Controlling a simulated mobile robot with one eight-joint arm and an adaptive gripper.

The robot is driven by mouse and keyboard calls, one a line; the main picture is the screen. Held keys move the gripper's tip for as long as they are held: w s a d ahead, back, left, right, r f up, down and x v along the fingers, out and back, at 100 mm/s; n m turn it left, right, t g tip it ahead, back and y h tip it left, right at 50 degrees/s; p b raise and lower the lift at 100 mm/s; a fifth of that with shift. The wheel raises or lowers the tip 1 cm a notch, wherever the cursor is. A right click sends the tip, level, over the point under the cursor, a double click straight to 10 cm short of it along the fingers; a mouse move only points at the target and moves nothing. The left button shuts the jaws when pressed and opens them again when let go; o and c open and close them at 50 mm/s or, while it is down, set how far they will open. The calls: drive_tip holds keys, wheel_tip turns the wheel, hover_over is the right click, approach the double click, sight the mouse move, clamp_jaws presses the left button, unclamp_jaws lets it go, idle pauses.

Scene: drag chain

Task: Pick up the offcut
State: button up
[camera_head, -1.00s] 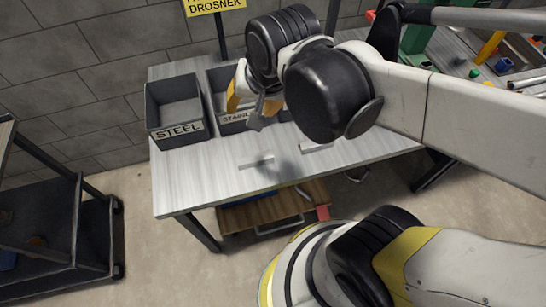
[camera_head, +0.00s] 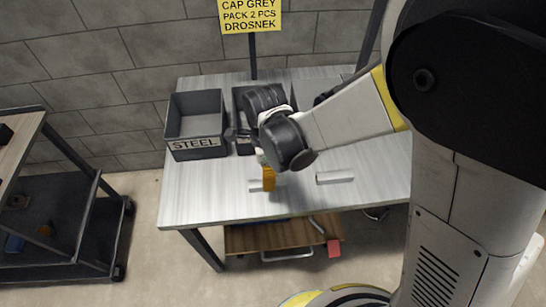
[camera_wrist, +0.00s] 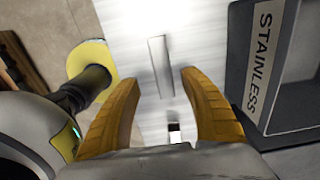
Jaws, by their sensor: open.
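Two grey metal pieces lie on the table; I cannot tell which one is the offcut. The left, thin flat bar (camera_head: 255,187) is partly hidden behind my gripper (camera_head: 268,179) in the head view. In the wrist view this bar (camera_wrist: 160,66) lies lengthwise, beyond the gap between the orange fingers. The right, thicker piece (camera_head: 335,177) lies apart from it; its end with a dark opening (camera_wrist: 175,134) shows low between the fingers in the wrist view. My gripper (camera_wrist: 160,80) is open and empty, pointing down over the table.
A yellow sign (camera_head: 251,16) rises behind. A dark cart (camera_head: 65,215) stands left. The table's front left (camera_head: 205,200) is clear.

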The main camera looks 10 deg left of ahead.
drive_tip(key=f+b, duration=0.1)
drive_tip(key=f, duration=0.1)
drive_tip(key=f+b, duration=0.1)
drive_tip(key=f, duration=0.1)
drive_tip(key=f+b, duration=0.1)
drive_tip(key=f, duration=0.1)
drive_tip(key=shift+w+f, duration=0.2)
drive_tip(key=shift+w, duration=0.05)
drive_tip(key=shift+r, duration=0.15)
clamp_jaws()
